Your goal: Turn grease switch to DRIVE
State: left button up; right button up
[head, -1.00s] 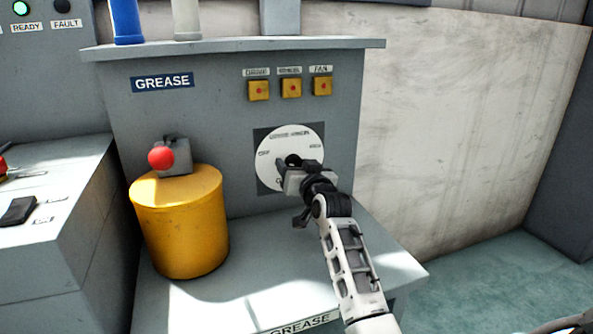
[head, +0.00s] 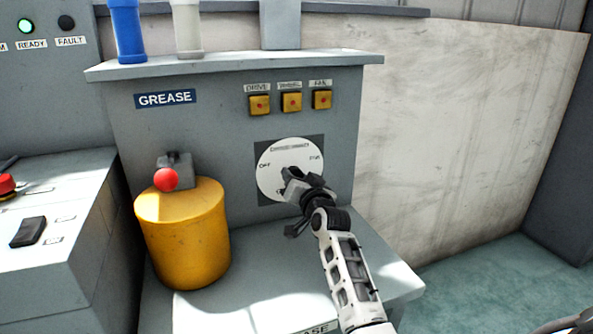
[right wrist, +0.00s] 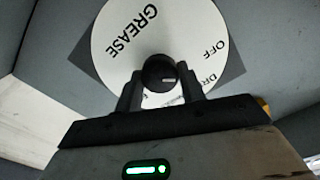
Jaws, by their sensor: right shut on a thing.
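The grease switch is a round white dial (head: 283,155) on a dark square plate in the grey cabinet front. Its labels include OFF at the left and FAN at the right in the head view. In the right wrist view the dial (right wrist: 110,65) appears turned, with GREASE, OFF and a partly hidden "DR" label. My right gripper (head: 293,180) is at the dial's centre. Its two fingers are shut on the black knob (right wrist: 158,72), one on each side. The knob's white mark points right in the wrist view, roughly towards "DR". My left gripper is not in view.
Three yellow buttons (head: 291,102) sit above the dial. A blue cylinder (head: 126,32) stands on the top shelf.

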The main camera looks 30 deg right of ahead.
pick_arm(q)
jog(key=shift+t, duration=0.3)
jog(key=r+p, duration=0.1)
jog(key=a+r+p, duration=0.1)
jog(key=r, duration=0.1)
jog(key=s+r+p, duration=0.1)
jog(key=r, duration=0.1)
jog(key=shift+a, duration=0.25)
pick_arm(e)
jog(key=m, duration=0.5)
jog(key=shift+m, duration=0.4)
jog(key=o, duration=1)
